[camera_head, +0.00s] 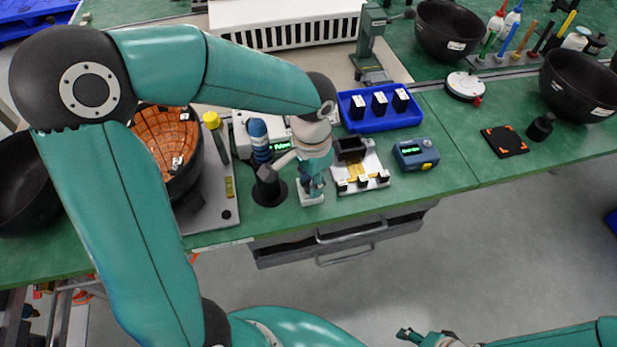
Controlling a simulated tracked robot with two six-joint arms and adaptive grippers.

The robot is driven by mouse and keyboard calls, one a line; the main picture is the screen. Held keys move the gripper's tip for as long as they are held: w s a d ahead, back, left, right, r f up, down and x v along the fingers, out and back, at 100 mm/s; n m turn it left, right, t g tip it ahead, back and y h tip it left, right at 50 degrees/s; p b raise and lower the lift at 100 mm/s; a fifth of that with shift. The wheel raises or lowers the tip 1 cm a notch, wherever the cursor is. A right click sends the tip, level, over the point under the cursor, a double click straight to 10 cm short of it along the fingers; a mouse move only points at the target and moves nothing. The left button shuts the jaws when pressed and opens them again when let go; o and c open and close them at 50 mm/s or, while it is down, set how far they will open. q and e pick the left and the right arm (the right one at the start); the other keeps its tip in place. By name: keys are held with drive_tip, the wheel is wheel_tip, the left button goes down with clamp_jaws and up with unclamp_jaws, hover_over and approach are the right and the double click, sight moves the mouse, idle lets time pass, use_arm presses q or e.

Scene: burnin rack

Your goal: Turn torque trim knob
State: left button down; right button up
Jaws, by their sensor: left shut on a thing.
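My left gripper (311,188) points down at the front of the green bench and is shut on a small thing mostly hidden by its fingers. A small white block (311,200) shows around and below the fingertips. No torque trim knob can be made out clearly; the gripper covers that spot. Just left, a blue-handled driver (259,140) stands in a black round holder (268,192). Behind it is a pale unit with a green lit display (281,146). My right gripper (425,337) is low at the bottom edge, away from the bench, its fingers too small to judge.
Right of the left gripper are a white fixture board (372,165) and a blue box with a green display (416,154). Behind stands a blue tray (381,119) with black blocks. A copper-lined bowl (166,145) is left.

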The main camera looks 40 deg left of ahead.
use_arm(q)
drive_tip(key=c, duration=0.9)
unclamp_jaws()
drive_tip(key=shift+c, duration=0.2)
wheel_tip(320, 180, up, 12)
